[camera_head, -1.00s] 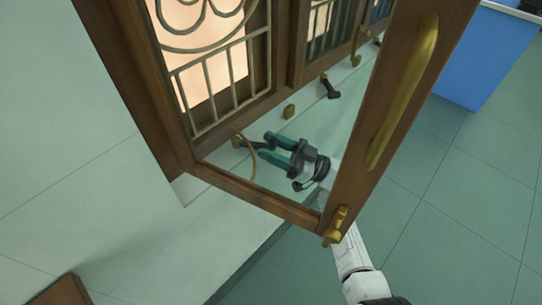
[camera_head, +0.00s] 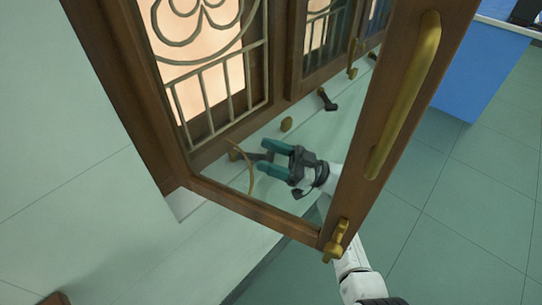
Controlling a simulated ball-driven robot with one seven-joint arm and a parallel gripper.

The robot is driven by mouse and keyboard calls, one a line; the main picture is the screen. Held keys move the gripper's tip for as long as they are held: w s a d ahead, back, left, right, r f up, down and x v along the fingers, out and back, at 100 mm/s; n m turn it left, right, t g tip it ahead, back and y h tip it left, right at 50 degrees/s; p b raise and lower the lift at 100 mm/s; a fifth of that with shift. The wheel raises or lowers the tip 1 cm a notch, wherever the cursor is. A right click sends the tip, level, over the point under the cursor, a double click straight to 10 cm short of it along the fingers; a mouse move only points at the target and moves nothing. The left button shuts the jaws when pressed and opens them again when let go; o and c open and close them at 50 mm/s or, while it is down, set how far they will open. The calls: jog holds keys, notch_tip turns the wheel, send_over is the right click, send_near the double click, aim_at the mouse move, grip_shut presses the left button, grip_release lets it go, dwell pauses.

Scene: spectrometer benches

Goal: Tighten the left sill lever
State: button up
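The left sill lever (camera_head: 245,156) is a small dark handle on a brass base, low on the pale sill at the foot of the window. I see it through the glass of the open wooden casement. My gripper (camera_head: 262,157) has two teal fingers. They are open and spread on either side of the lever's dark free end, pointing left along it. Whether a finger touches the lever I cannot tell. A thin curved brass stay (camera_head: 250,171) crosses in front of the lever and partly hides it.
The open casement (camera_head: 262,215), with a long brass handle (camera_head: 403,95) and a brass latch (camera_head: 336,240), stands between the camera and my gripper. A blue cabinet (camera_head: 485,65) stands at upper right.

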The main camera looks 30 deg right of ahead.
jog(key=b+v, duration=0.1)
jog(key=v, duration=0.9)
jog(key=shift+s+d+f, duration=0.2)
jog(key=shift+s+d, duration=0.05)
dwell(0.5)
